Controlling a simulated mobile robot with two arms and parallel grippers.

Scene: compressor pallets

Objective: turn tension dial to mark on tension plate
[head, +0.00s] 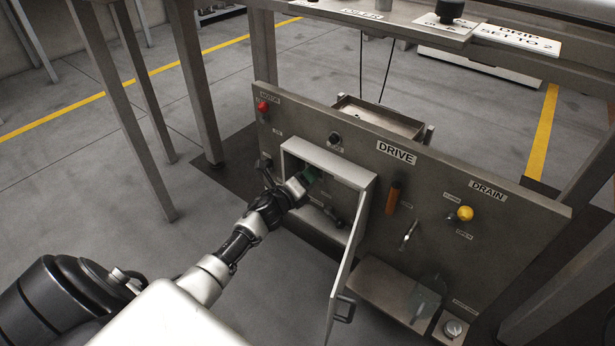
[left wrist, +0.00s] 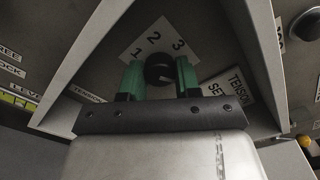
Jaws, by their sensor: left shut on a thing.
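The black tension dial (left wrist: 159,70) sits inside an open box on the panel, on a white plate (left wrist: 140,46) marked 1, 2 and 3. My left gripper (left wrist: 160,78) has its green fingers on either side of the dial, shut on it. In the head view the left gripper (head: 308,176) reaches into the box and hides the dial. I cannot tell which number the dial points to. A plate reading "TENSION SET" (left wrist: 232,92) is right of the dial, its lower part cut off from view by my gripper. My right gripper is not in view.
The box door (head: 349,262) hangs open to the right of my left arm. The panel also carries a red knob (head: 262,106), an orange handle (head: 393,198), a yellow knob (head: 465,213) and a small lever (head: 409,235). A sign ending "SET TO 2" (head: 517,39) is above.

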